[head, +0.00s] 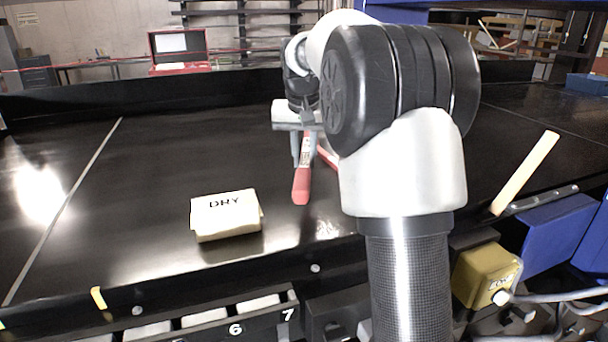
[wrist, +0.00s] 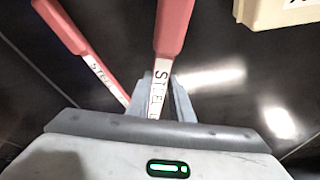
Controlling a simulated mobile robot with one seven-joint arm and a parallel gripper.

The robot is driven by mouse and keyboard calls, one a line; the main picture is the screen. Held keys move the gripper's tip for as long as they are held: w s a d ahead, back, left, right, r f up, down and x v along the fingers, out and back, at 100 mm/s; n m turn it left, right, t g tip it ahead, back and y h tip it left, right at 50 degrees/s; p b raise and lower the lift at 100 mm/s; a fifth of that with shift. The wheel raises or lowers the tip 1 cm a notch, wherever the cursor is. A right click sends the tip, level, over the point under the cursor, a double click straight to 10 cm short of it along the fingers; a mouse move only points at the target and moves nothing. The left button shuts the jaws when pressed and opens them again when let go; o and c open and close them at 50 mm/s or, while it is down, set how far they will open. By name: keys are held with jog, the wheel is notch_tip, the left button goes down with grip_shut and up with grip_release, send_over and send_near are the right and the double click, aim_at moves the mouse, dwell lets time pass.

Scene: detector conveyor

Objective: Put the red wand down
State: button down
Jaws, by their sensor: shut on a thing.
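My gripper (head: 305,155) is over the black belt, shut on a red wand (head: 301,187) with a white labelled shaft. The wand's red end points down and toward the near edge; I cannot tell whether it touches the belt. In the wrist view the held wand (wrist: 172,30) passes between the fingers (wrist: 161,97), with "STEE" readable on its shaft. A second red-ended piece with a similar label (wrist: 62,25) lies slantwise to its left. In the head view this second piece (head: 328,158) is partly hidden by my arm.
A cream block marked DRY (head: 227,218) sits left of the wand; its corner shows in the wrist view (wrist: 272,10). A pale wooden bar (head: 527,171) lies at right. Numbered bins (head: 262,322) line the near edge. The belt's left part is clear.

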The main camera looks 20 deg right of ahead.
jog(key=shift+w+f, duration=0.1)
jog(key=shift+f, duration=2.05)
jog(key=shift+f+b, duration=0.35)
jog(key=shift+f, duration=0.15)
jog(key=c, duration=1.6)
grip_release()
jog(key=shift+o, duration=0.2)
